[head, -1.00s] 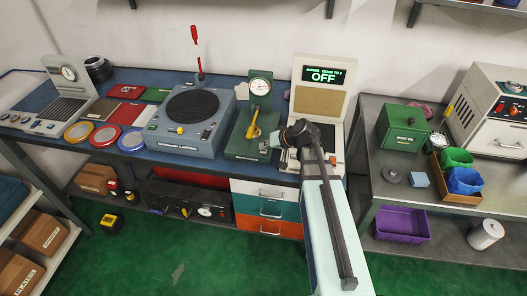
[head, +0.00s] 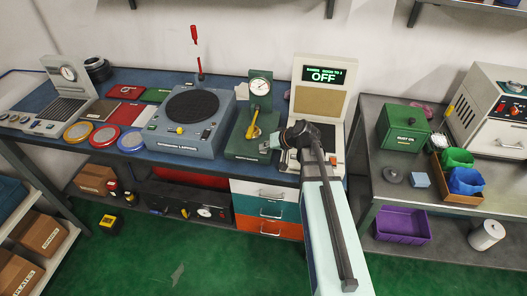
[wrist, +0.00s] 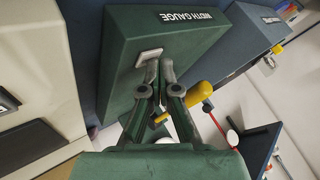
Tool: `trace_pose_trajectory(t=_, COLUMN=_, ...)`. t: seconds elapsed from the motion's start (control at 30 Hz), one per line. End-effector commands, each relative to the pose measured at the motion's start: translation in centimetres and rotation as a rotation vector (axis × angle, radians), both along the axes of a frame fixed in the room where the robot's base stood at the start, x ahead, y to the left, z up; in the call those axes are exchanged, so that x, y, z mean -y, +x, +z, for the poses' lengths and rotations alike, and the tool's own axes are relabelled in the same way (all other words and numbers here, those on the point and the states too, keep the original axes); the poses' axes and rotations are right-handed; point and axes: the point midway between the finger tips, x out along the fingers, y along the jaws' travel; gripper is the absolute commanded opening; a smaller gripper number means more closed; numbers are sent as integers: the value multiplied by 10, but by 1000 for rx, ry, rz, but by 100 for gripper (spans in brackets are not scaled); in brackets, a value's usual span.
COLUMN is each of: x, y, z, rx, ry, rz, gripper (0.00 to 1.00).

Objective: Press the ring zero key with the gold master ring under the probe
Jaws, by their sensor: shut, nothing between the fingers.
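My gripper (head: 272,146) is shut and empty, at the front right of the green width gauge (head: 243,146) in the head view. In the wrist view, the closed fingertips (wrist: 153,75) are at a pale rectangular key (wrist: 149,57) on the width gauge (wrist: 120,75). I cannot tell whether they touch it, nor read any marking on it. A yellow handle (head: 253,131) stands on the gauge below its dial (head: 260,86); it also shows in the wrist view (wrist: 200,95). I cannot make out a gold ring under a probe.
A display stand (head: 322,100) reading OFF is right of the gauge. The blue-grey lapping machine (head: 188,145) is to its left. Farther left are yellow, blue and red round trays (head: 78,132) and another dial instrument (head: 60,92) with front keys. A metal table (head: 398,207) stands right.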

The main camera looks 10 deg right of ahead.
Motion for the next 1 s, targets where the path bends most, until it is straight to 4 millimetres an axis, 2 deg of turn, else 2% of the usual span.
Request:
trace_pose_trajectory(t=0.3, x=0, y=0, z=13, rx=-1, ry=0, rz=1, gripper=0)
trace_pose_trajectory(t=0.73, x=0, y=0, z=16, rx=0, ry=0, rz=0, gripper=0)
trace_pose_trajectory(t=1.0, x=0, y=0, z=37, rx=2, ry=0, rz=0, gripper=0)
